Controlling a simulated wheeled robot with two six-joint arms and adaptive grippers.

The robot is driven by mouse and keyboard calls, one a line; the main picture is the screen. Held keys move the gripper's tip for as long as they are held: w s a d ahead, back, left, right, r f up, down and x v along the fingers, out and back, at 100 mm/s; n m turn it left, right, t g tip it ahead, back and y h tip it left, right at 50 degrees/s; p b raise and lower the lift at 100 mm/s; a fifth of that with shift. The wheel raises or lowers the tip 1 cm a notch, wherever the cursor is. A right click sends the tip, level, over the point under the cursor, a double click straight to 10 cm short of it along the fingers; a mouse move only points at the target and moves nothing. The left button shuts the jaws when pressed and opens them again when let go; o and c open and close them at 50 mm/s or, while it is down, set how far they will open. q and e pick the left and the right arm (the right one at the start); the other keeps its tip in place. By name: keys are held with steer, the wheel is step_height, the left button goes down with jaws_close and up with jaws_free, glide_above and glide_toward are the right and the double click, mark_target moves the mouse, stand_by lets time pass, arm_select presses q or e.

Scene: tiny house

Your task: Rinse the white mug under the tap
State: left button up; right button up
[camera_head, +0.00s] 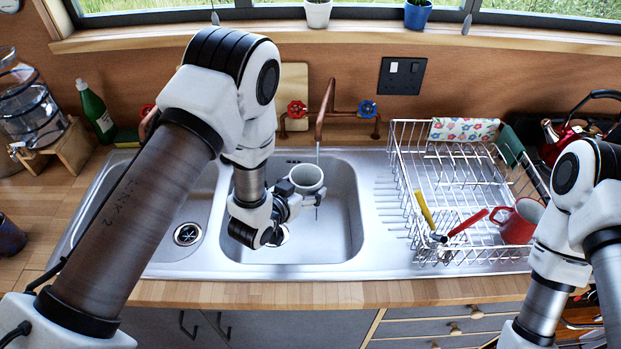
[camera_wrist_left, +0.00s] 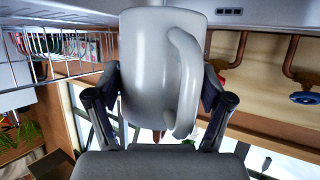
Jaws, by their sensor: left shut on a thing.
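The white mug (camera_head: 306,178) is held over the right sink basin (camera_head: 345,215), its opening facing up. My left gripper (camera_head: 292,190) is shut on it from the left. In the left wrist view the mug (camera_wrist_left: 150,70) sits between both fingers of the left gripper (camera_wrist_left: 155,100), its handle toward the right of that picture. The copper tap (camera_head: 322,115) stands behind the basin. A thin vertical line, perhaps water, drops from its spout past the mug's right rim; I cannot tell whether it enters the mug. My right gripper is out of view.
A red valve knob (camera_head: 297,109) and a blue one (camera_head: 367,109) flank the tap. A wire dish rack (camera_head: 400,170) with a red mug (camera_head: 521,222) and brushes stands right of the basin. A green bottle (camera_head: 97,112) is at the back left.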

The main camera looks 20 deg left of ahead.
arm_select(q)
steer(key=shift+s+a, duration=0.3)
steer(key=shift+s, duration=0.4)
steer(key=shift+s+a, duration=0.25)
steer(key=shift+s, duration=0.45)
steer(key=shift+s+a, duration=0.3)
steer(key=shift+s, duration=0.4)
steer(key=shift+s+a+r+p, duration=0.15)
steer(key=shift+s+r+p, duration=0.15)
steer(key=shift+r, duration=0.15)
steer(key=s+r, duration=0.1)
steer(key=s+a+r+p, duration=0.1)
steer(key=s+r, duration=0.1)
steer(key=s, duration=0.1)
steer(key=shift+a+r+p, duration=0.1)
steer(key=shift+a+p, duration=0.15)
steer(key=shift+p, duration=0.1)
